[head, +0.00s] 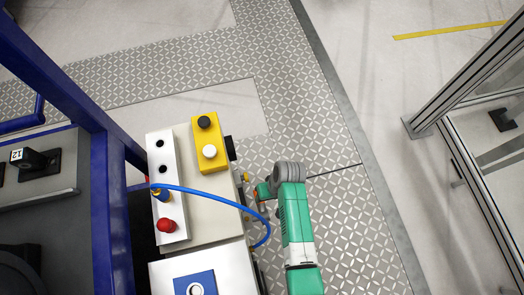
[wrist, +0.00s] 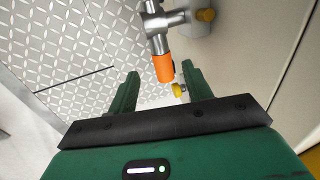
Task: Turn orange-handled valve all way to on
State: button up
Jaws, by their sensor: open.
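The orange valve handle (wrist: 163,67) shows in the wrist view, joined to a silver metal valve body (wrist: 155,24) on the side of a pale cabinet. The handle points down the picture toward my gripper. My gripper (wrist: 160,72) is open, with one dark green finger on each side of the handle's end. The handle looks nearer the right finger; I cannot tell whether they touch. In the head view my gripper (head: 262,190) is beside the right side of the cabinet, largely hidden by my arm. The handle cannot be made out clearly there.
A yellow box with black and white buttons (head: 209,143) and a white panel with a red button (head: 167,226) sit on the cabinet. A blue hose (head: 215,193) loops toward my arm. A yellow fitting (wrist: 179,90) is near the fingers. Patterned floor (head: 340,210) lies open right.

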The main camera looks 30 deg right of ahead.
aim_at(261, 207)
jog(key=b+x, duration=0.4)
jog(key=x, duration=0.3)
jog(key=shift+w+f+b, duration=0.1)
jog(key=shift+f+b, duration=0.2)
jog(key=shift+a, duration=0.1)
jog(key=shift+c, duration=0.4)
grip_shut()
